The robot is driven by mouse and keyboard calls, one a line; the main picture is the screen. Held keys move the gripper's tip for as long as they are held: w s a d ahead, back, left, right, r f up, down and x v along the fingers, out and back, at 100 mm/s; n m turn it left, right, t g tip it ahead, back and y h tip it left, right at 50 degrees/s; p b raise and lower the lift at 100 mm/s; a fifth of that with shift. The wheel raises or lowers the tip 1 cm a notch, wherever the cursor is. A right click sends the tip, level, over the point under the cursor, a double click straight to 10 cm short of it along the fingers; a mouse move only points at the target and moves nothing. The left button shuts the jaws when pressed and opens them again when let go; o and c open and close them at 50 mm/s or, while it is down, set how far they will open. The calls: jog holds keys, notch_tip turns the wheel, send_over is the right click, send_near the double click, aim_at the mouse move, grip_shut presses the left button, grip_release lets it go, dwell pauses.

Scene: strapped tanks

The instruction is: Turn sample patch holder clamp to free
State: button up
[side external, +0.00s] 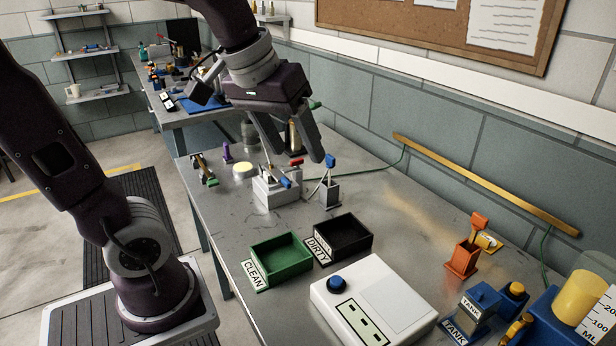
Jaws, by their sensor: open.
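A grey metal block fixture (277,189) stands on the steel bench below my gripper. A red-tipped piece (296,162) and a blue-tipped lever (286,183) show at its top. I take this fixture for the sample patch holder, but no label on it is readable. Which tip is its clamp, and how it is set, I cannot tell. My gripper (297,152) points down with its two fingers apart, one on each side of the red tip in the picture. I see nothing held in it. Contact with the fixture cannot be told from this one view.
A small grey holder with a blue-topped tool (330,187) stands close right of the fixture. A green CLEAN tray (281,261) and black DIRTY tray (344,238) lie in front. A white box with a blue button (372,305) is nearer.

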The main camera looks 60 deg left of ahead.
jog(key=w+a+f+n+g+y, duration=0.1)
jog(key=w+a+f+n+g, duration=0.15)
jog(key=w+a+n, duration=0.65)
jog(key=n+g+y, duration=0.2)
jog(key=n+y, duration=0.1)
jog(key=n, duration=0.1)
send_near(297, 160)
jog(key=x, duration=0.8)
jog(key=shift+w+a+f, duration=0.1)
jog(key=shift+f, duration=0.3)
grip_shut()
